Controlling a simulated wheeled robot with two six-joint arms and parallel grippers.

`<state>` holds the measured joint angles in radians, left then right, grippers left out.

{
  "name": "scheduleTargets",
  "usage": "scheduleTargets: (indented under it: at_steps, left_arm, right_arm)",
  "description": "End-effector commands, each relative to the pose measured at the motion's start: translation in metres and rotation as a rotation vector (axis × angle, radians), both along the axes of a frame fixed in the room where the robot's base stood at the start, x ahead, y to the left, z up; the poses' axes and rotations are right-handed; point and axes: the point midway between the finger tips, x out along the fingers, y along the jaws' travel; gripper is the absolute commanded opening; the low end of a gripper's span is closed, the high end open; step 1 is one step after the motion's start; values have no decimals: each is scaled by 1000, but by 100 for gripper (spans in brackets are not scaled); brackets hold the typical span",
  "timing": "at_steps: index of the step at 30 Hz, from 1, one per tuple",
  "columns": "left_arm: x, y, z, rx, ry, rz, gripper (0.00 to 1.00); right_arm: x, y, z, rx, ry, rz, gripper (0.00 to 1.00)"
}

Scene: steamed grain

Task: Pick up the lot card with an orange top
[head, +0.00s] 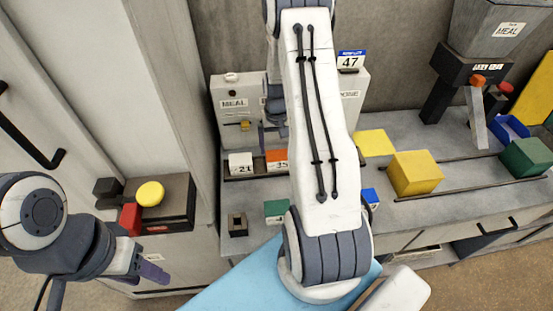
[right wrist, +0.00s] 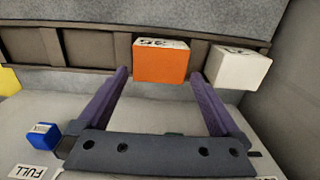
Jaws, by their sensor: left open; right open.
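The lot card with an orange top (head: 277,154), numbered 35, stands in a rail on the counter in the head view, partly covered by my right arm. In the right wrist view, the orange card (right wrist: 162,66) lies between and just beyond the tips of the two purple fingers of my right gripper (right wrist: 159,76). That gripper is open and empty, with a finger to each side of the card. My left gripper (head: 152,272) is open and empty at the lower left, far from the card.
A white-topped card (head: 241,158) numbered 21 stands close beside the orange one; it also shows in the right wrist view (right wrist: 238,68). A green block (head: 276,208) and a small blue block (right wrist: 42,133) are nearby.

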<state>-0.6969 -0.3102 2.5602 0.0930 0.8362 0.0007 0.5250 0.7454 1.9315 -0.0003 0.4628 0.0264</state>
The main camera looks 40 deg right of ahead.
Motion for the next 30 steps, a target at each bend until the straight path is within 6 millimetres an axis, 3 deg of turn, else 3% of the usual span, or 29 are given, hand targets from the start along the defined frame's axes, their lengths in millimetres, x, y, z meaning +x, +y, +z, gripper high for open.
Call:
scheduleTargets:
  at_steps: [4, 9, 18, 19, 24, 30]
  left_arm:
    - [0, 0, 15, 0, 0, 1, 50]
    - [0, 0, 19, 0, 0, 1, 50]
    - [0, 0, 19, 0, 0, 1, 50]
    - [0, 0, 19, 0, 0, 1, 50]
    - [0, 0, 19, 0, 0, 1, 50]
    - [0, 0, 19, 0, 0, 1, 50]
  right_arm:
    - [-6, 3, -19, 5, 8, 0, 100]
    - [-5, 3, -41, 2, 3, 1, 100]
    - [-4, 3, -47, 1, 2, 1, 100]
    - [-4, 3, -47, 1, 2, 1, 92]
    - [-4, 3, -46, 1, 1, 1, 31]
    - [-4, 3, -46, 1, 1, 1, 31]
